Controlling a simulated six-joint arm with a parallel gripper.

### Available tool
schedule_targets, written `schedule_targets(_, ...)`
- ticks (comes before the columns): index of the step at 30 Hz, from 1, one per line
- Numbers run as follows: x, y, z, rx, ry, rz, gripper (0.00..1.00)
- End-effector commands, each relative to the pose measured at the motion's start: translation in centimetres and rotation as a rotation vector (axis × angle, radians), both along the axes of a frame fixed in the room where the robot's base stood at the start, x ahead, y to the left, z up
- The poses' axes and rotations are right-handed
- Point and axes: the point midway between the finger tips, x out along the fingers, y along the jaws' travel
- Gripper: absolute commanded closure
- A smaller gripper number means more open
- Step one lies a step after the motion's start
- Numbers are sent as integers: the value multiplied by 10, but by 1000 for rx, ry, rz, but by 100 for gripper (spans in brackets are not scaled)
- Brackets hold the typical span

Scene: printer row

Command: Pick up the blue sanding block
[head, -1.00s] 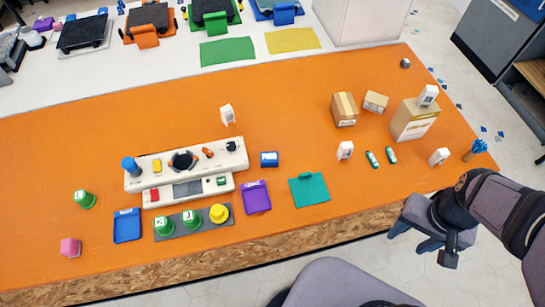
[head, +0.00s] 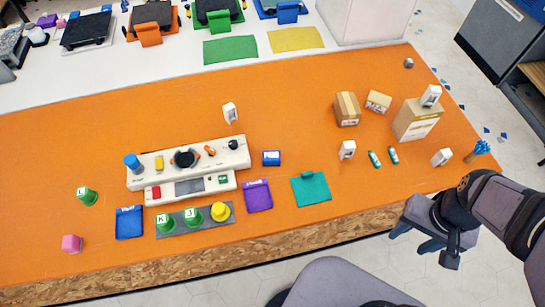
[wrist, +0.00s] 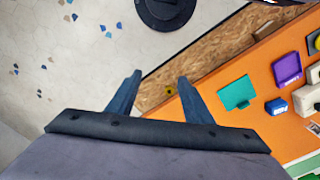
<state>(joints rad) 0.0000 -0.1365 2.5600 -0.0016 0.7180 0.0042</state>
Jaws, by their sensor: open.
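The blue sanding block (head: 271,158) appears to be the small blue block with a pale label on the orange table, just right of the white console. It also shows at the right of the wrist view (wrist: 276,106). In the wrist view my gripper (wrist: 160,84) has its two dark blue fingers spread apart with nothing between them. It points toward the floor and the table's front edge, well away from the block. In the head view my arm is at the lower right, off the table's front right side.
Table behind the block is clear.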

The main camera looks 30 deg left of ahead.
Motion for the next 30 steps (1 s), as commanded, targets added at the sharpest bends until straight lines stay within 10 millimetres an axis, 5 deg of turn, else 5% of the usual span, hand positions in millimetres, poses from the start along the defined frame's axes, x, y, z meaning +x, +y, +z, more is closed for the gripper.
schedule_targets(2,0,0,0,0,0,0,54)
schedule_targets(6,0,0,0,0,0,0,33)
schedule_targets(17,1,0,4,0,-2,0,33)
schedule_targets(28,2,0,54,1,-8,1,33)
schedule_targets(30,13,20,42,34,-48,52,33)
